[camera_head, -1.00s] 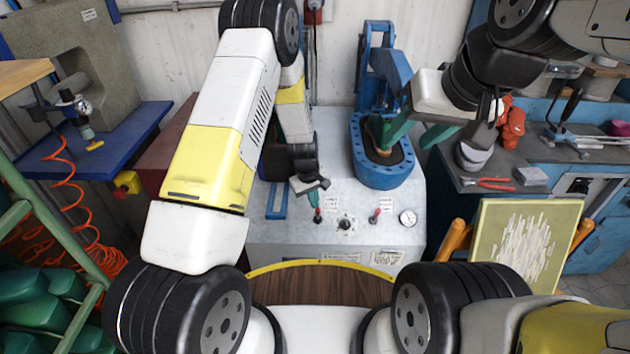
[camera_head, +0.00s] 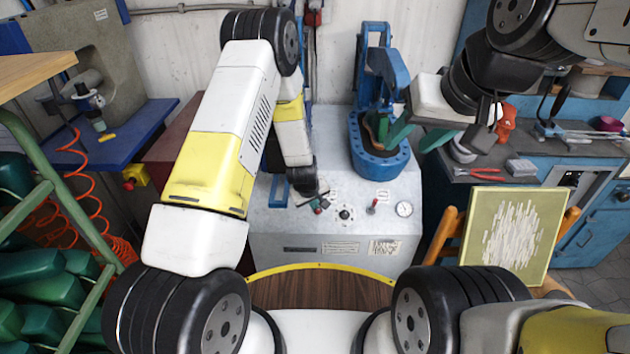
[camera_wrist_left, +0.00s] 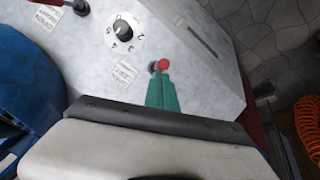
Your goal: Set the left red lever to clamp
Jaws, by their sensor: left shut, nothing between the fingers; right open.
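The left red lever (camera_wrist_left: 162,65) stands on the sloping grey panel of the press (camera_head: 270,222). In the wrist view its red knob is right at the tips of my left gripper's green fingers (camera_wrist_left: 163,92); whether they touch I cannot tell. In the head view my left gripper (camera_head: 318,205) is shut and empty over this lever, hiding most of it. A small label (camera_wrist_left: 124,72) is beside the lever, too small to read. My right gripper (camera_head: 412,134) is open, with green fingers, at the right side of the blue round press head (camera_head: 380,172).
The right red lever (camera_head: 372,207), a black dial (camera_head: 345,213) and a gauge (camera_head: 404,209) are on the same panel, right of my left gripper. A framed board (camera_head: 515,235) stands at the right. A blue bench (camera_head: 130,130) is at the left.

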